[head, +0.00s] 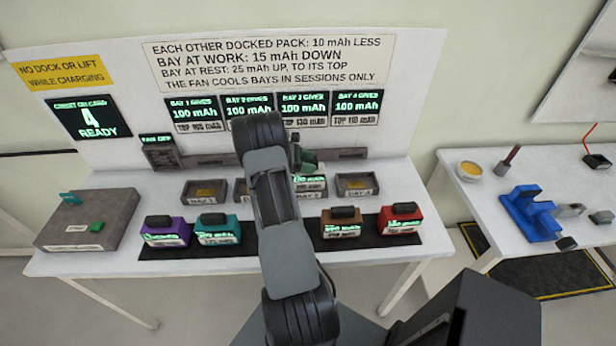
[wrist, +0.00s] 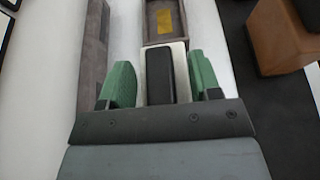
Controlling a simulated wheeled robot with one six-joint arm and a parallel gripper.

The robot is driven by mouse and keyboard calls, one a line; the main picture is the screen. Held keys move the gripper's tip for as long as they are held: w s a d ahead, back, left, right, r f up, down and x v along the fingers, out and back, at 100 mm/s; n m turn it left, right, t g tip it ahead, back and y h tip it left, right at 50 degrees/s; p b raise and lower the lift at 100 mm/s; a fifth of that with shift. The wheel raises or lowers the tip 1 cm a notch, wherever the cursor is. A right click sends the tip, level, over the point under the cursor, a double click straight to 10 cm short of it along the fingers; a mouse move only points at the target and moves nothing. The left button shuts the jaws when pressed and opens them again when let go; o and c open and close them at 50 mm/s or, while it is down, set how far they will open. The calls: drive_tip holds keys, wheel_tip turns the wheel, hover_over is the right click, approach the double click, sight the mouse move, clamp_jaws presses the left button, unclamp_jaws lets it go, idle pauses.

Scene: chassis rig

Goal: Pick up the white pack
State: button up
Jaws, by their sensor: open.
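The white pack (head: 310,180) sits at the bay just left of bay 4 in the head view, partly hidden by my arm. Its green-lit front shows there. In the wrist view the white pack (wrist: 182,60) has a black handle (wrist: 160,76) on top. My gripper (wrist: 160,88) is open, its green fingers on either side of the handle with gaps to it. In the head view a green finger of my gripper (head: 306,159) shows just above the pack. The pack's lower part is hidden in the wrist view.
Empty bay 4 (head: 357,186) is right of the pack. A brown pack (head: 341,222) and a red pack (head: 400,217) stand on the black mat in front, with purple (head: 165,232) and teal (head: 217,229) packs at left. A low grey ledge (wrist: 92,50) runs behind the bays.

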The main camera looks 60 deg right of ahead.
clamp_jaws()
idle(0.4)
drive_tip(key=shift+r, duration=0.1)
